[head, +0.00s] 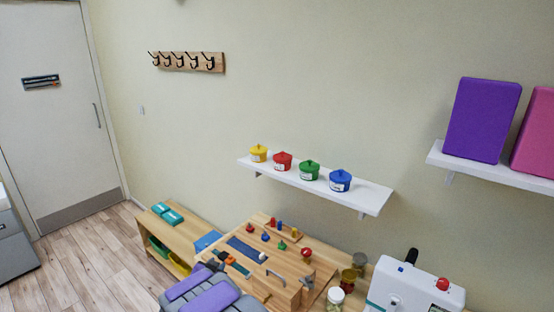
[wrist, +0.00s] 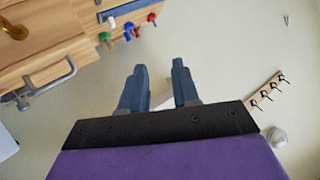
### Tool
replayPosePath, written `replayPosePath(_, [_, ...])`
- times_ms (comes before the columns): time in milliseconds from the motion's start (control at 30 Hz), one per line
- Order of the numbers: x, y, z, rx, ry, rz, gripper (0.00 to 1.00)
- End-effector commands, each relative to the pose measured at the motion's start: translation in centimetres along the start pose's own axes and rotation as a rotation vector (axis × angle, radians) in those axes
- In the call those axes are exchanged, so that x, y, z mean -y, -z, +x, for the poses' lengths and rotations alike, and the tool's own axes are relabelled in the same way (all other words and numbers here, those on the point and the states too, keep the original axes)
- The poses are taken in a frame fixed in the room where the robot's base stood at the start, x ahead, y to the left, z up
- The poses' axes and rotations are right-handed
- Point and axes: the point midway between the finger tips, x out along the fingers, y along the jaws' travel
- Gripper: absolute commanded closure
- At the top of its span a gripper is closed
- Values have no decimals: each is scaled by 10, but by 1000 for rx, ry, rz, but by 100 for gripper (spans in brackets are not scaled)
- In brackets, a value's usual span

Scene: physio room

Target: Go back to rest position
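My gripper (wrist: 158,88) shows in the wrist view with its two blue-grey fingers apart and nothing between them. Behind the fingers are a dark plate and a purple part of my arm. In the head view my arm (head: 205,292), grey with purple panels, is low at the bottom, in front of the wooden activity bench. The fingers cannot be made out clearly there. In the wrist view the wooden bench (wrist: 45,45) with small coloured knobs lies to the left of the fingers, apart from them.
A white wall shelf (head: 345,198) with several coloured pots is above the wooden activity board (head: 285,262). A second shelf (head: 490,172) holds purple and pink blocks. A white machine (head: 415,288) and jars stand at lower right. A low wooden shelf (head: 160,232) is left; floor (head: 85,262) beyond is clear.

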Motion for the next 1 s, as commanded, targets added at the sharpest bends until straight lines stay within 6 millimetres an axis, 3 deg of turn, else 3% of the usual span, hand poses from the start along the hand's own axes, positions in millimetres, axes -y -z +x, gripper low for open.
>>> replayPosePath(33, [0, 16, -4, 33, 25, 3, 69])
replayPosePath(200, [-1, 52, -28, 156, 114, -9, 69])
replayPosePath(467, [-28, 88, -85, 360, 204, -62, 69])
replayPosePath(767, [-94, 106, -175, 601, 226, -152, 69])
replayPosePath(1000, [-167, 104, -262, 797, 177, -230, 69])
